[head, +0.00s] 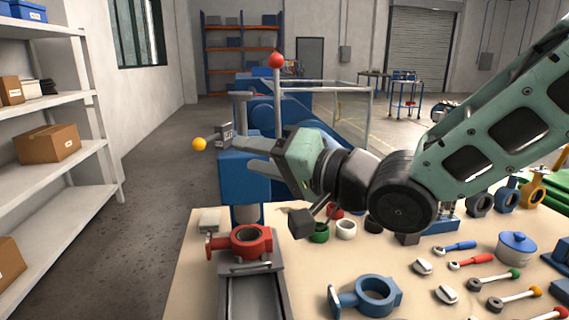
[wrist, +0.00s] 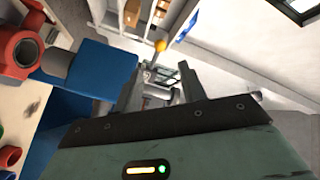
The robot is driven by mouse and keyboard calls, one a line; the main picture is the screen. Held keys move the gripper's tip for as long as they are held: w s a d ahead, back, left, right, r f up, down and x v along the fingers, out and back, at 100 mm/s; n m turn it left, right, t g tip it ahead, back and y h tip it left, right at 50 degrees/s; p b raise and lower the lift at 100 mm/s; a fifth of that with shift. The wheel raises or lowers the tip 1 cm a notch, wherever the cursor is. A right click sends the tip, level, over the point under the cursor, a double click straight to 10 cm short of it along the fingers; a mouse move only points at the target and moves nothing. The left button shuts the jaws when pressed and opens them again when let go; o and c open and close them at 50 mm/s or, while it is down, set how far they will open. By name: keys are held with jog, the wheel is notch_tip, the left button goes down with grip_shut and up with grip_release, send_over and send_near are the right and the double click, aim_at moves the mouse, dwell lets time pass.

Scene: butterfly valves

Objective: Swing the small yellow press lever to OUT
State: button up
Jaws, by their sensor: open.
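The small yellow press lever shows as a yellow ball knob (head: 199,144) left of the blue press (head: 232,182) in the head view. A small grey plate (head: 224,132) stands beside it; any marking is too small to read. My gripper (head: 240,155) is open, its fingers pointing left toward the knob and apart from it. In the wrist view the yellow knob (wrist: 160,45) lies beyond and between the tips of my gripper (wrist: 160,72). The lever's shaft is mostly hidden behind the fingers and plate.
A tall lever with a red ball (head: 276,60) rises just behind my gripper. A red valve body (head: 240,242) sits in a grey fixture below. The bench (head: 192,285) carries several valve parts and tools. White shelves (head: 70,165) stand left, across clear floor.

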jog(key=shift+v, duration=2.45)
